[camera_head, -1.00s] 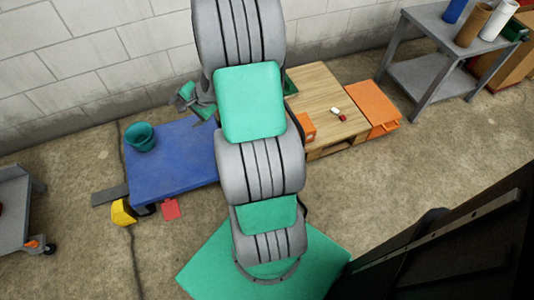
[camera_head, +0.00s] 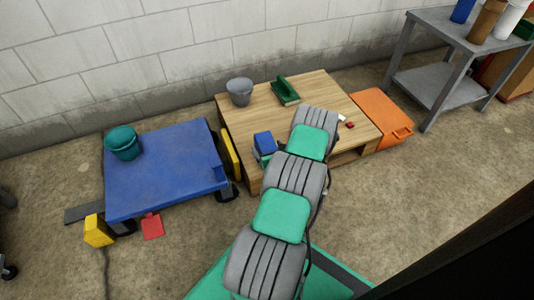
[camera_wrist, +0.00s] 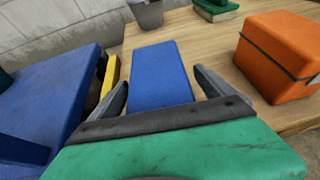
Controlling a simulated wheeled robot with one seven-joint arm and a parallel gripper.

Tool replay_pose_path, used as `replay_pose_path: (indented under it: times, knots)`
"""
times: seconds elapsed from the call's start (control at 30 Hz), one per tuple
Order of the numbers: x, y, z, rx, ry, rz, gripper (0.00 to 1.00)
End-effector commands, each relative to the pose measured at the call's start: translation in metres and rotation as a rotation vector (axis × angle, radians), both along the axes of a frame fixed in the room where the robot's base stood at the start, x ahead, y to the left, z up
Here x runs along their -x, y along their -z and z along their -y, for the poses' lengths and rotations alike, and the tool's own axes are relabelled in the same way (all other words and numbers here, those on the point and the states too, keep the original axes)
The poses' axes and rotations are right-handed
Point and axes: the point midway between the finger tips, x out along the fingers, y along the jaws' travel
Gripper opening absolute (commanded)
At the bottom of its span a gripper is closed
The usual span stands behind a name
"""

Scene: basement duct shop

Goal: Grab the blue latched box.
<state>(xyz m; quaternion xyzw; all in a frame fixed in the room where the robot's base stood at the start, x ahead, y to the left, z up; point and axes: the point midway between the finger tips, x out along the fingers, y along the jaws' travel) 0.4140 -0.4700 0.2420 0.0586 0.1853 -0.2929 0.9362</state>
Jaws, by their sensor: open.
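The blue box (camera_head: 264,142) is near the left front edge of the low wooden table, partly hidden by my arm. In the wrist view the blue box (camera_wrist: 160,75) shows as a plain blue face straight ahead; no latch can be made out. My gripper (camera_wrist: 163,88) is open, with one grey finger to the left of the box and one to the right. Gaps show between the fingers and the box sides. The box's near lower end is hidden by the gripper's dark crossbar.
An orange strapped box (camera_wrist: 280,55) stands close on the right on the wooden table (camera_head: 340,92). A grey bucket (camera_head: 240,90) and a green tool (camera_head: 285,90) are behind. A blue platform (camera_head: 165,175) and an upright yellow item (camera_head: 230,155) are left.

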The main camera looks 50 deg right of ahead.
Motion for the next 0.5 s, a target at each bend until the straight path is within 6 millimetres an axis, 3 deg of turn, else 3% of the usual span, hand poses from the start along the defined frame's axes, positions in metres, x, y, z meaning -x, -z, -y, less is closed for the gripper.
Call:
replay_pose_path:
  times: [0.1, 0.33, 0.5]
  knots:
    - [-0.0119, 0.0088, 0.0073, 0.0, -0.002, 0.0, 0.94]
    - [-0.0132, 0.0069, 0.0089, 0.0, 0.0, -0.002, 0.94]
    - [-0.013, 0.0069, 0.0088, -0.001, -0.001, -0.002, 0.8]
